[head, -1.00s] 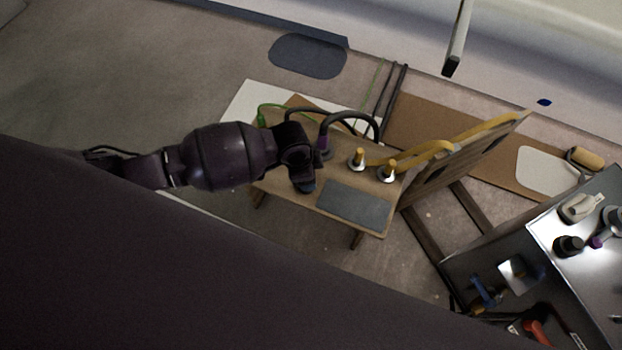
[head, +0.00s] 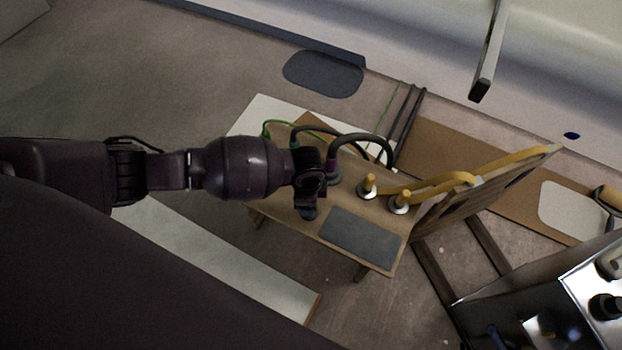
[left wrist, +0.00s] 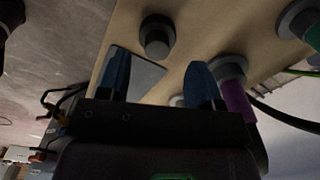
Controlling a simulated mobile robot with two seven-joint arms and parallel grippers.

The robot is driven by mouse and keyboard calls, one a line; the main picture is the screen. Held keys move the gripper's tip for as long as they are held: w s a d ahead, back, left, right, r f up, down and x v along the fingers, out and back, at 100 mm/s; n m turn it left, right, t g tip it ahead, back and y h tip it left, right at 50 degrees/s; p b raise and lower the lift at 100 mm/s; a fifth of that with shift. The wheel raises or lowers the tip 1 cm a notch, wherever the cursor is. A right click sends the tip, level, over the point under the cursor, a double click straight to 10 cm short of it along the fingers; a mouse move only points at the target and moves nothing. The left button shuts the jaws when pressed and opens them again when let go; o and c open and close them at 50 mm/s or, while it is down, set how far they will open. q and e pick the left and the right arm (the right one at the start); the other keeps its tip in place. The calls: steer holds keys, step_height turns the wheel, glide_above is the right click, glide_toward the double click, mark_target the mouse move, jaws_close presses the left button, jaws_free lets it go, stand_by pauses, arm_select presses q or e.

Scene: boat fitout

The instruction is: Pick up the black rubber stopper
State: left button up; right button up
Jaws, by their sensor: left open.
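A short dark cylinder (left wrist: 157,37), which looks like the black rubber stopper, stands on the wooden bench in the left wrist view. It sits just beyond the fingertips, roughly centred between them and not touched. My left gripper (left wrist: 160,80) is open, with its two blue fingers apart and nothing between them. In the head view my left gripper (head: 308,208) is over the left part of the wooden bench (head: 285,222), and the arm hides the cylinder there. My right gripper is not in view.
A purple hose end (left wrist: 236,98) stands close beside the right finger. Two yellow-hosed fittings (head: 368,188) stand right of my gripper. A grey mat (head: 360,232) lies on the bench. An upright wooden panel (head: 455,205) and a metal cart (head: 590,285) are further right.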

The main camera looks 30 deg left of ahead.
arm_select(q)
steer(key=f, duration=0.1)
steer(key=f+b, duration=0.1)
steer(key=f, duration=0.2)
steer(key=shift+s+d+b, duration=0.25)
steer(key=shift+s+b, duration=0.05)
steer(key=shift+b, duration=0.1)
steer(key=shift+w+f, duration=0.15)
steer(key=shift+f, duration=0.3)
steer(key=shift+w, duration=0.1)
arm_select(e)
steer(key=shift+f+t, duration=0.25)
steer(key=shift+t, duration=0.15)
arm_select(q)
steer(key=shift+r, duration=0.15)
steer(key=c, duration=1)
